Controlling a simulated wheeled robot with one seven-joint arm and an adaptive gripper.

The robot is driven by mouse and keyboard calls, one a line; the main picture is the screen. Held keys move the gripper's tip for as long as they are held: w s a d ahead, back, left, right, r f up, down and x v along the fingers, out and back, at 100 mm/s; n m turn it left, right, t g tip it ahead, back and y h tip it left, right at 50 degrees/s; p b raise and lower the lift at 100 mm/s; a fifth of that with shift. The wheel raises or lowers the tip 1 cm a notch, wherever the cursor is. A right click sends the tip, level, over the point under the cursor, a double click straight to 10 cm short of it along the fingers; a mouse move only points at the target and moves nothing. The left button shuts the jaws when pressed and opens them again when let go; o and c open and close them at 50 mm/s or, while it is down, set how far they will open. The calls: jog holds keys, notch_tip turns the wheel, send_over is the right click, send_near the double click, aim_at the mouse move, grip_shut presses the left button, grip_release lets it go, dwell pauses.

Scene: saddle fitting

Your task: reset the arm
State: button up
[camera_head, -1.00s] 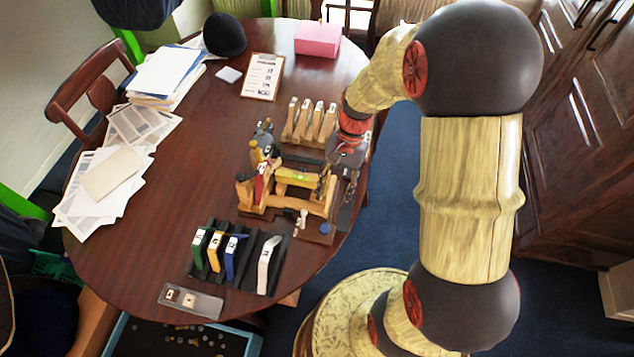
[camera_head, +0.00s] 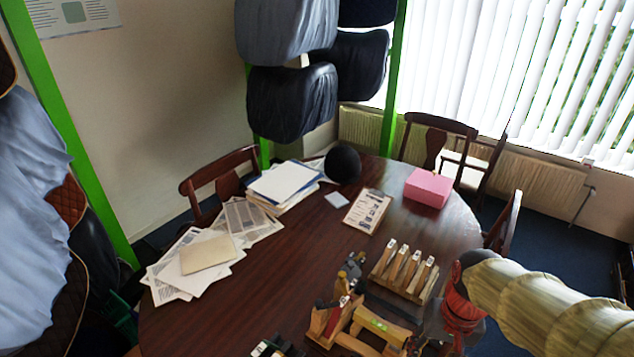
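The dark round table (camera_head: 300,262) holds papers (camera_head: 205,255), a black helmet (camera_head: 342,164), a pink box (camera_head: 427,187) and a printed card (camera_head: 367,210). Chairs (camera_head: 222,182) stand around it. Green posts (camera_head: 395,80) carry saddles. The table's middle is bare.

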jog(key=s+a+r+n+t, duration=0.1)
jog(key=s+a+r+t, duration=0.1)
jog(key=r, duration=0.4)
jog(key=s+a+r+n+t, duration=0.2)
jog(key=r+t, duration=0.1)
jog(key=r, duration=0.4)
jog(key=shift+r+h, duration=0.15)
jog(key=shift+h, duration=0.15)
